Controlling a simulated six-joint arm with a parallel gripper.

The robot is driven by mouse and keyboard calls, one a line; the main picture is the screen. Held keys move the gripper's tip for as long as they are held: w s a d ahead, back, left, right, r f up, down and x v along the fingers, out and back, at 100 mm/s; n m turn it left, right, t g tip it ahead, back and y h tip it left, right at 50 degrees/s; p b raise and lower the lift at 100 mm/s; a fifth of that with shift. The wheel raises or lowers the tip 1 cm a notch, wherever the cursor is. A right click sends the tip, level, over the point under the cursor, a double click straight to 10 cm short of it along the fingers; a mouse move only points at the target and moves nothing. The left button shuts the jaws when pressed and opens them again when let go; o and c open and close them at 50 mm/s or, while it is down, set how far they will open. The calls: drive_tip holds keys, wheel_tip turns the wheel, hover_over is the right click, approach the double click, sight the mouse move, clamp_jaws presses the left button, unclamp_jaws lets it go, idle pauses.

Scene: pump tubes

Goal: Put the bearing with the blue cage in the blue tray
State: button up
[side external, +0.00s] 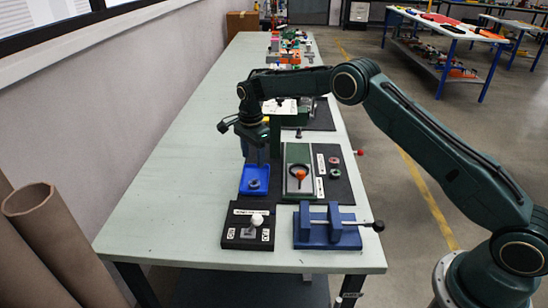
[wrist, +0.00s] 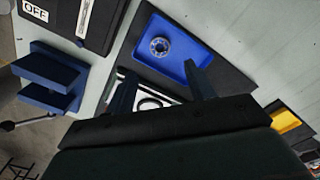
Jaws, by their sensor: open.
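The blue tray (side external: 246,190) lies on a black mat on the bench, and also shows in the wrist view (wrist: 180,70). A ring-shaped bearing (side external: 254,184) lies flat inside it, near one end in the wrist view (wrist: 160,47). Its pale rings have blue showing between them; I cannot tell cage from tray there. My gripper (side external: 262,163) points down over the tray's far part, and its two fingers stand apart in the wrist view (wrist: 160,75). It is open and empty, apart from the bearing.
Right of the tray are a green fixture (side external: 298,156) with a black ring and orange knob, and two small rings, one reddish (side external: 334,160). In front stand a black switch box (side external: 236,236) and a blue vise-like block (side external: 325,236). Bench left of the tray is clear.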

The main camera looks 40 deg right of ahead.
drive_tip(key=shift+r, duration=1.3)
drive_tip(key=s+d+r+n+t, duration=0.1)
drive_tip(key=s+r+n, duration=0.3)
drive_tip(key=s+r, duration=0.55)
drive_tip(key=s+d+r+n+t, duration=0.15)
drive_tip(key=s+r+n, duration=0.4)
drive_tip(key=r, duration=0.75)
drive_tip(key=s+r+n+t, duration=0.1)
drive_tip(key=s+r+n, duration=0.1)
drive_tip(key=s, duration=0.6)
drive_tip(key=s+r+n+t, duration=0.1)
drive_tip(key=s+r+n, duration=0.1)
drive_tip(key=s, duration=0.7)
drive_tip(key=s+f+n, duration=0.2)
drive_tip(key=s, duration=0.4)
drive_tip(key=s+f+n+t, duration=0.1)
drive_tip(key=s+f+n, duration=0.1)
drive_tip(key=s, duration=0.5)
drive_tip(key=shift+s+f, duration=0.25)
drive_tip(key=shift+f, duration=0.25)
